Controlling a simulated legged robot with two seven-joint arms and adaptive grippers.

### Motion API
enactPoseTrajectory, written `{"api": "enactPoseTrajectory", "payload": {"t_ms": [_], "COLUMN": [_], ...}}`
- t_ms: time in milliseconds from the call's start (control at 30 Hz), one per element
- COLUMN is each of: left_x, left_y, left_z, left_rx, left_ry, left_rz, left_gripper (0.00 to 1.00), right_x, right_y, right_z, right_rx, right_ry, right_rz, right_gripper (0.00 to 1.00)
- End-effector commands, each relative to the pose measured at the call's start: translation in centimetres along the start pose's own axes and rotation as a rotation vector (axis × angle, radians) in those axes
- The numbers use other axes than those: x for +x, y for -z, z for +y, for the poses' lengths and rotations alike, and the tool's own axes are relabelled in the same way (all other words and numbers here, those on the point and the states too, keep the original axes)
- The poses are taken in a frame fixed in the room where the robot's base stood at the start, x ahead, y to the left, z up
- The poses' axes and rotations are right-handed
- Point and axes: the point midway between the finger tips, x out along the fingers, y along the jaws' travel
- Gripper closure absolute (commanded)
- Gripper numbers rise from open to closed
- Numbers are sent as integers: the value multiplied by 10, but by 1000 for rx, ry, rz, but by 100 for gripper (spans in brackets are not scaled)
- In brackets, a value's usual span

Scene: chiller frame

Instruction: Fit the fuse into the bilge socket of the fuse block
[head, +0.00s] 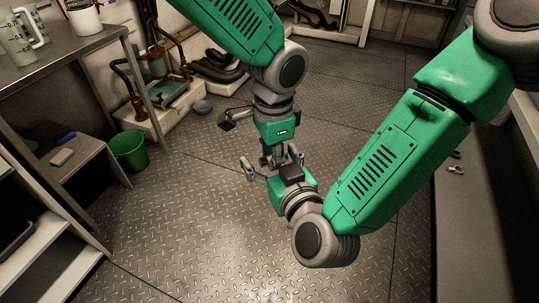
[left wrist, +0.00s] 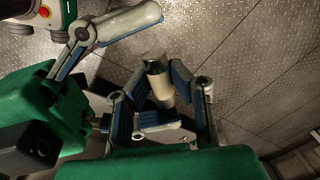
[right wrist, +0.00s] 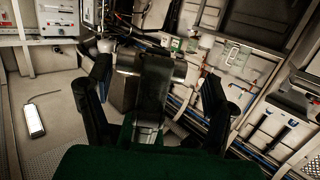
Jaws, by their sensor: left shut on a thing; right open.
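The fuse (left wrist: 160,88), a pale cylinder with a dark band, is between the fingers of my left gripper (left wrist: 155,108) in the left wrist view. The fingers are shut on it. In the head view my left gripper (head: 273,157) hangs above the floor, and the fuse is not clear there. My right gripper (head: 270,168) is close below it, with its fingers spread. In the right wrist view my right gripper (right wrist: 155,105) is open; a dark shape stands between its side fingers, and I cannot tell what it is. I cannot pick out the fuse block or its bilge socket.
A metal bench (head: 80,50) with clear jugs (head: 20,42) stands at the left. A green bucket (head: 129,150) is on the floor. A long bench (head: 462,225) runs along the right. The plated floor (head: 200,235) at lower middle is clear.

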Motion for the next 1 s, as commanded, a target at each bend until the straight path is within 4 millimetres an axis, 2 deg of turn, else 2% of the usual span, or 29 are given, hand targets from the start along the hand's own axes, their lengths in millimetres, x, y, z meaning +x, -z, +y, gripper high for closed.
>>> {"api": "enactPoseTrajectory", "payload": {"t_ms": [333, 367, 400, 500, 633, 667, 700, 733, 1000], "left_x": [0, 0, 0, 0, -1, -1, -1, -1, 0], "left_y": [0, 0, 0, 1, 2, 2, 2, 2, 1], "left_z": [0, 0, 0, 0, 1, 1, 1, 1, 0], "left_rx": [0, 0, 0, 1, 2, 2, 2, 2, 1], "left_ry": [0, 0, 0, 0, 0, 0, 1, 1, 0], "left_rz": [0, 0, 0, 2, 6, 7, 6, 6, 2], "left_gripper": [100, 100, 100, 100, 100, 78, 64, 61, 61], "right_x": [4, 4, 4, 4, 4, 4, 4, 4, 4], "right_y": [0, 0, 0, 0, 0, 0, 0, 0, 0], "right_z": [0, 0, 0, 0, -2, -3, -3, -3, -1], "right_rx": [0, 0, 0, 1, 2, 2, 2, 2, 1], "right_ry": [0, 0, 0, 2, 7, 8, 8, 8, 2], "right_rz": [0, 0, -1, -1, 0, 0, 1, 1, 0], "right_gripper": [25, 32, 46, 80, 80, 80, 80, 80, 80]}}
